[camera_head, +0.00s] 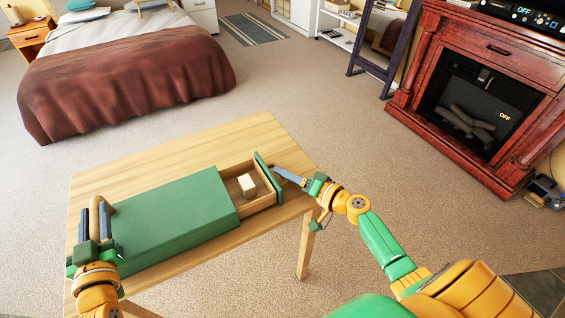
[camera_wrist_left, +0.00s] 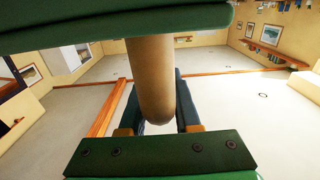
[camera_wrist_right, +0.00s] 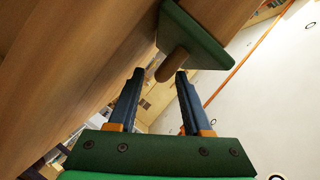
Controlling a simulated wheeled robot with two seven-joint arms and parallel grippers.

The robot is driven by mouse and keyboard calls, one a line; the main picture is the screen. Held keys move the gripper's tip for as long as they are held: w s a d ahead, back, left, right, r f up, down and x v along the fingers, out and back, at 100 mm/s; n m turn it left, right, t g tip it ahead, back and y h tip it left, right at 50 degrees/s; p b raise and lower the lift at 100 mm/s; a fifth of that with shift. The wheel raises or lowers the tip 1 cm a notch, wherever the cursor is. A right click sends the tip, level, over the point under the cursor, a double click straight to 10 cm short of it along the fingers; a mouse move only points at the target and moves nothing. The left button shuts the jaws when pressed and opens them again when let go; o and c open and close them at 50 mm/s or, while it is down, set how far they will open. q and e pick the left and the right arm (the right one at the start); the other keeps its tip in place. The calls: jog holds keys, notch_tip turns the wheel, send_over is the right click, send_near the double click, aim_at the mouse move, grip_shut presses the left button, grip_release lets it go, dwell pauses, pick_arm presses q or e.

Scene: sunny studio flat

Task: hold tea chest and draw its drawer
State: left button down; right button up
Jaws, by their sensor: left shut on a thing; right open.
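The green tea chest (camera_head: 170,218) lies on the wooden table. Its drawer (camera_head: 232,188) stands out of the right end, with a pale block (camera_head: 247,185) inside. The green drawer front (camera_head: 268,178) has a wooden knob (camera_wrist_right: 172,66). My left gripper (camera_head: 94,210) is shut on the tan handle (camera_wrist_left: 150,80) at the chest's left end. My right gripper (camera_head: 279,171) is open at the drawer front. In the right wrist view its fingertips (camera_wrist_right: 159,73) are at the knob, one to each side; I cannot tell whether they touch it.
The table (camera_head: 240,135) has bare wood behind the chest and a narrow strip in front. Open carpet (camera_head: 290,100) surrounds it. A bed (camera_head: 125,75) stands at the back left and a red fireplace (camera_head: 490,90) at the right.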

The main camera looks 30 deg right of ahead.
jog(key=v, duration=1.1)
jog(key=shift+f, duration=0.1)
pick_arm(q)
jog(key=c, duration=0.5)
grip_release()
jog(key=shift+c, duration=0.2)
jog(key=s, duration=1.2)
jog(key=o, duration=0.5)
